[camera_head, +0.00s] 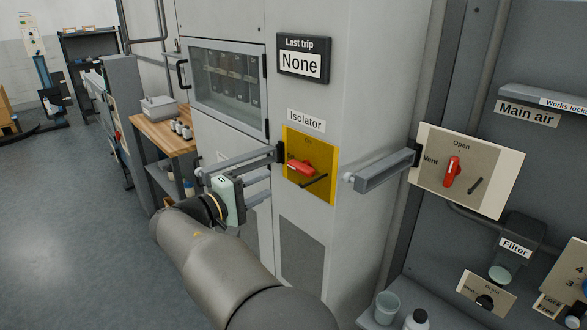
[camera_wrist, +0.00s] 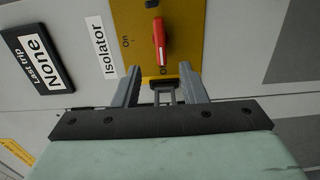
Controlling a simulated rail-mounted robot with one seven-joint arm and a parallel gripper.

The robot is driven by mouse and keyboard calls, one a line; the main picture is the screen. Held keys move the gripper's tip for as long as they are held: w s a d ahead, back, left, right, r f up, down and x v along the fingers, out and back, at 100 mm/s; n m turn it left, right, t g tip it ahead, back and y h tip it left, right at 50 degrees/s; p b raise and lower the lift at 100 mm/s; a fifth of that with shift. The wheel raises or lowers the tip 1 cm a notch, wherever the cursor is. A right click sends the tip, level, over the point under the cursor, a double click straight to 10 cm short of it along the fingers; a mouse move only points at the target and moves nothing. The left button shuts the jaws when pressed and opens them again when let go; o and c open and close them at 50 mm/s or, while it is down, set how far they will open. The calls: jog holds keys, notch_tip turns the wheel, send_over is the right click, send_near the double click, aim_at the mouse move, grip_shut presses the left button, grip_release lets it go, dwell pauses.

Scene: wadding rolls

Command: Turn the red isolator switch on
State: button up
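The red isolator switch (camera_head: 301,167) sits on a yellow plate (camera_head: 325,155) on the grey cabinet, under the label "Isolator". Its handle lies roughly level, and "On" is printed above it. In the wrist view the red handle (camera_wrist: 159,42) points toward a partly hidden label starting with "O", with "On" off to its side. My gripper (camera_head: 268,184) is left of the plate, pointing at the cabinet. In the wrist view its two fingers (camera_wrist: 160,70) are apart, short of the handle, with nothing held. The handle is beyond the fingertips.
A grey bar (camera_head: 240,160) with a dark mount juts out at the plate's left edge, close to my gripper; its mount (camera_wrist: 163,84) shows between the fingers. A similar bar (camera_head: 382,173) juts out beside the Main air panel (camera_head: 510,165). A bench (camera_head: 160,130) stands left.

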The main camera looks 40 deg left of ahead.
aim_at(297, 170)
jog(key=w, duration=0.3)
jog(key=w+d+p, duration=0.1)
jog(key=w, duration=0.3)
jog(key=w+d, duration=0.1)
jog(key=w, duration=0.2)
jog(key=shift+w+p, duration=0.2)
jog(key=shift+p, duration=0.2)
jog(key=shift+a, duration=0.1)
grip_shut()
